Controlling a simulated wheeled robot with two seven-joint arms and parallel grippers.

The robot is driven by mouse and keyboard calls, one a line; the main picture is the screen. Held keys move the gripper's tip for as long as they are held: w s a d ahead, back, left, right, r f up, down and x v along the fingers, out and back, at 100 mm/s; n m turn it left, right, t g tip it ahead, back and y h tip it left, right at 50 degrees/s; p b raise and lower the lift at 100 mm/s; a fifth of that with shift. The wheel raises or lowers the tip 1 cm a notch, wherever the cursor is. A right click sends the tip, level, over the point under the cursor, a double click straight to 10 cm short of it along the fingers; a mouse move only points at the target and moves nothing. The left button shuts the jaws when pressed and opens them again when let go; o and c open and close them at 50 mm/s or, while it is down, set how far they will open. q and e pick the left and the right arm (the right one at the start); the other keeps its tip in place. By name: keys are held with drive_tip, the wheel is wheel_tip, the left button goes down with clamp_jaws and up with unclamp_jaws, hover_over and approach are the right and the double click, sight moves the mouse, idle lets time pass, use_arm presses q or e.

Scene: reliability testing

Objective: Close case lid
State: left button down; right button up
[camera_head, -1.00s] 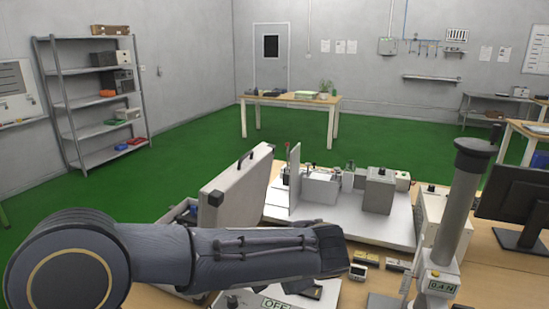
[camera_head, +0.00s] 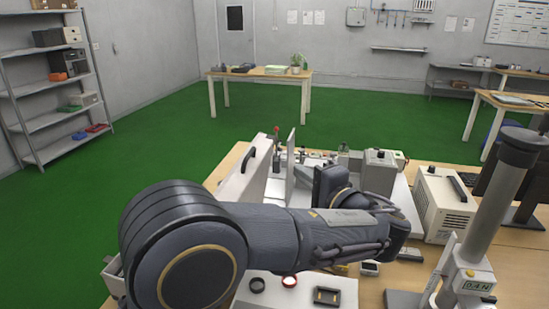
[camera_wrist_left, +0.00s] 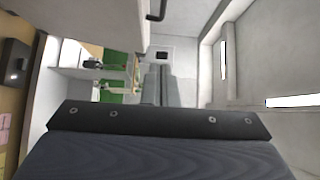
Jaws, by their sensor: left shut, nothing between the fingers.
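The case lid (camera_head: 247,172) is a pale grey panel with a dark handle. It stands raised, left of the middle in the head view. Most of the case's base is hidden behind my left arm. My left arm reaches across the front of the case, with its hand to the right of the lid; the fingertips cannot be made out there. In the left wrist view my left gripper (camera_wrist_left: 158,88) has its fingers together and empty. A pale panel with a handle, apparently the lid (camera_wrist_left: 95,22), fills the upper left there, apart from the fingers. My right gripper is not in view.
A white board with test devices stands right of the lid, including a grey box (camera_head: 378,172). Farther right are a beige instrument (camera_head: 443,203) and a grey column stand (camera_head: 490,220) with a display. Small parts lie at the front, including a black tray (camera_head: 327,296).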

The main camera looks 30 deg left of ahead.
use_arm(q)
drive_tip(key=p, duration=0.2)
approach(255, 149)
drive_tip(key=w, duration=0.4)
drive_tip(key=a+p, duration=0.1)
drive_tip(key=a, duration=0.4)
drive_tip(key=shift+s+p, duration=0.25)
drive_tip(key=shift+p, duration=0.1)
